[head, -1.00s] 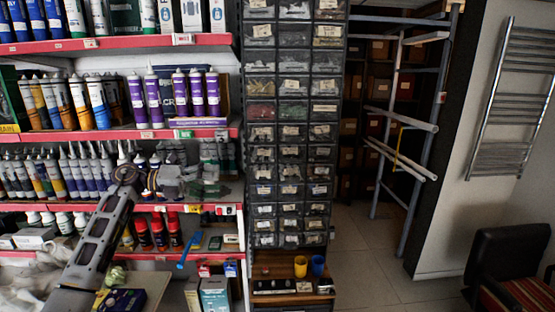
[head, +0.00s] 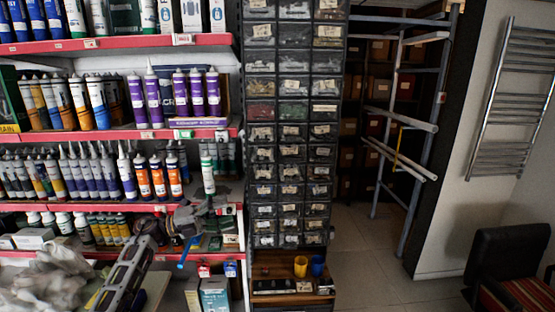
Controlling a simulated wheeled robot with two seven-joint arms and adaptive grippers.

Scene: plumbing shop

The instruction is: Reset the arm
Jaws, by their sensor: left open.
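My left arm (head: 125,272) comes in from the lower left of the head view, in front of the lower shelves. My left gripper (head: 212,213) is at its upper end, pointing right, in front of the lower red shelf edge. It is open, and I see nothing held in it. It covers part of the goods on the shelf behind it. My right arm and gripper are not in view.
A drawer cabinet (head: 290,140) stands right of the shelves. Floor (head: 370,265) is clear farther right.

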